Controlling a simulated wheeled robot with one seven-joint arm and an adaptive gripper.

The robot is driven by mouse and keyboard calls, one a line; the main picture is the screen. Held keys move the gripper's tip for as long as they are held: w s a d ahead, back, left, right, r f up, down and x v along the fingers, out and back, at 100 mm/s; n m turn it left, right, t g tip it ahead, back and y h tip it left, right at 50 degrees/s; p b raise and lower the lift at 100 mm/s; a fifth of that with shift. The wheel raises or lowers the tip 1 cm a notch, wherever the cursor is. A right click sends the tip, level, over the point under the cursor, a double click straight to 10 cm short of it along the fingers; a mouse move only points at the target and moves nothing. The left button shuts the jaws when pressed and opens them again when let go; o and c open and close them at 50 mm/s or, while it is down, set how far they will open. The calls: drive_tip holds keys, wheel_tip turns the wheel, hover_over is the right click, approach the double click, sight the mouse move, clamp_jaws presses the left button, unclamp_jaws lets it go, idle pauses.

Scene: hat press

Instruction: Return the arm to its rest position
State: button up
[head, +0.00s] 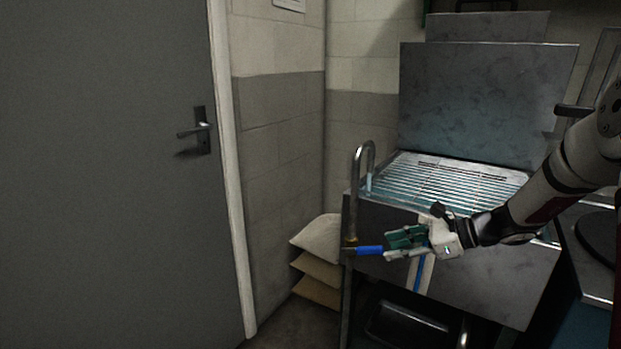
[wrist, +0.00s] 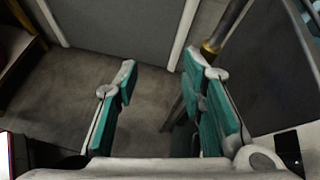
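My gripper (head: 390,248) is in front of the steel machine in the head view, pointing left. In the wrist view my gripper (wrist: 160,72) has its two green-padded fingers apart, with no object held between them. A blue lever (head: 370,250) on a brass fitting (head: 349,248) is just left of my fingertips in the head view. The brass fitting (wrist: 210,48) also shows beyond the right finger in the wrist view. The lever is not clearly visible there. Whether a finger touches the lever I cannot tell. My arm reaches in from the right.
The steel machine (head: 480,100) has a slatted top (head: 450,183) and a bent pipe (head: 358,165) at its left. Stacked sacks (head: 318,240) lie behind the pipe. A grey door (head: 100,170) is at left. A counter edge (head: 590,270) is at lower right, near my arm.

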drive_tip(key=s+a+r+n+g+h, duration=0.1)
drive_tip(key=s+a+r+n+g, duration=0.2)
drive_tip(key=s, duration=0.5)
drive_tip(key=s+a+r+n+g+h, duration=0.1)
drive_tip(key=s+a+r+n+h, duration=0.1)
drive_tip(key=s+a+r+n, duration=0.35)
drive_tip(key=s+a+r+n+g+h, duration=0.15)
drive_tip(key=s+n, duration=0.25)
drive_tip(key=s, duration=0.5)
drive_tip(key=s+d+n+h, duration=0.3)
drive_tip(key=s+n, duration=0.2)
drive_tip(key=s, duration=0.6)
drive_tip(key=s+d+n+h, duration=0.3)
drive_tip(key=s+n, duration=0.2)
drive_tip(key=s, duration=0.6)
wheel_tip(320, 180, up, 25)
drive_tip(key=t+p, duration=0.3)
drive_tip(key=p, duration=2)
drive_tip(key=shift+w+d+f+t, duration=0.2)
drive_tip(key=shift+w+t, duration=0.05)
drive_tip(key=shift+t, duration=0.1)
